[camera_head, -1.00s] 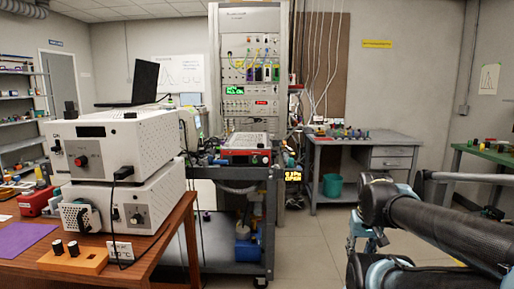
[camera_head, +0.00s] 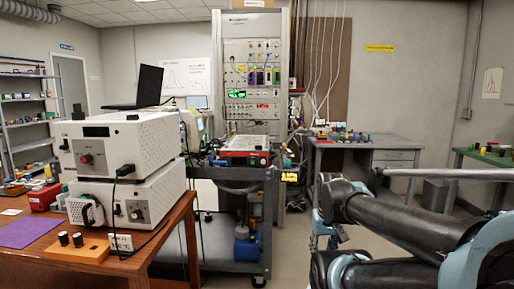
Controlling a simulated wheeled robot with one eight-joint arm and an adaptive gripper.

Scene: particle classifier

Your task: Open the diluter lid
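I cannot tell for sure which thing is the diluter, and no lid stands out as such. On the wooden table at the left, two white instrument boxes are stacked, an upper box (camera_head: 146,145) and a lower box (camera_head: 160,198). Both have front knobs, and a black cable hangs from the upper one. A black laptop (camera_head: 149,84) stands open on top. A red and silver device (camera_head: 246,150) sits on the grey cart in the middle. My arm's dark links reach in from the right, well apart from the boxes. My gripper is not visible.
The wooden table (camera_head: 165,236) holds an orange block (camera_head: 78,250) with two black knobs and a purple mat (camera_head: 31,231). The grey cart (camera_head: 221,262) stands before a tall instrument rack (camera_head: 282,65). A grey workbench (camera_head: 348,145) is behind. Some floor between cart and arm is clear.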

